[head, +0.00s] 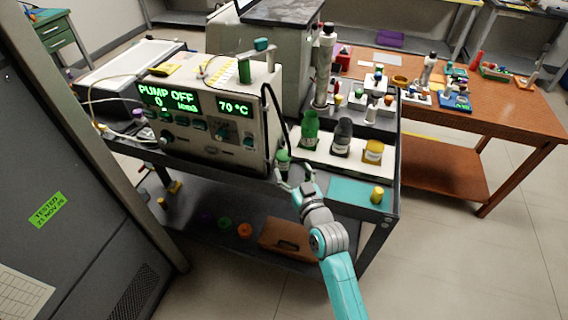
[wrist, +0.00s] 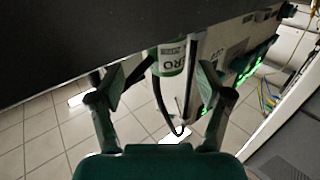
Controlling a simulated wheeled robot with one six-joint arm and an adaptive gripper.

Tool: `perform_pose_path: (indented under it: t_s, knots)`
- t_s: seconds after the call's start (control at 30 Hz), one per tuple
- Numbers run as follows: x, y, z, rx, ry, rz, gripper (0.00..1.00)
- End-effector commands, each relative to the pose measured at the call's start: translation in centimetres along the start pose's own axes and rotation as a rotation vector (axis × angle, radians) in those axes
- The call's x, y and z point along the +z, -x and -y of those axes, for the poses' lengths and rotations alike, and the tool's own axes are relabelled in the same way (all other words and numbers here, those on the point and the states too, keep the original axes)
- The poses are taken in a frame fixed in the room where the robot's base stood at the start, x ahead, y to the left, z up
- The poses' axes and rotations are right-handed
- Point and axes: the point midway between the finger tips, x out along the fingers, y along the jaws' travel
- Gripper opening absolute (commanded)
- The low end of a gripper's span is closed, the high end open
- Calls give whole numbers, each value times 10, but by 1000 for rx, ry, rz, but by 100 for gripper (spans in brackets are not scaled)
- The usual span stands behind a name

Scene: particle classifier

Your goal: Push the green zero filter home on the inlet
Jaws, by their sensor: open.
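The zero filter (wrist: 172,60) is a cylinder with a green band and white lettering, ending "RO", in the wrist view. It hangs between and beyond my fingers, with a gap on each side. In the head view a small green cylinder (head: 283,160), apparently the same filter, is at the right end of the instrument's front. My gripper (head: 294,178) is open and empty just below it; its two fingers also show in the wrist view (wrist: 161,75). I cannot make out the inlet or how far the filter sits on it.
The instrument (head: 205,148) shows "PUMP OFF" and "70 °C". A black cable runs down its right side. A yellow-capped piece (head: 377,195) stands on a teal mat (head: 350,193).

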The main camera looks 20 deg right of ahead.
Motion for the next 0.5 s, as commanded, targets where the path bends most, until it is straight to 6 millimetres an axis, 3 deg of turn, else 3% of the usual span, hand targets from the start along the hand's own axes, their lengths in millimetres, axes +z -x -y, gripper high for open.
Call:
perform_pose_path:
  t_s: [0.17, 0.5]
  knots:
    - [0, -10, 1, 0, 2, 0, 78]
    - [1, -51, 7, 0, 1, 1, 78]
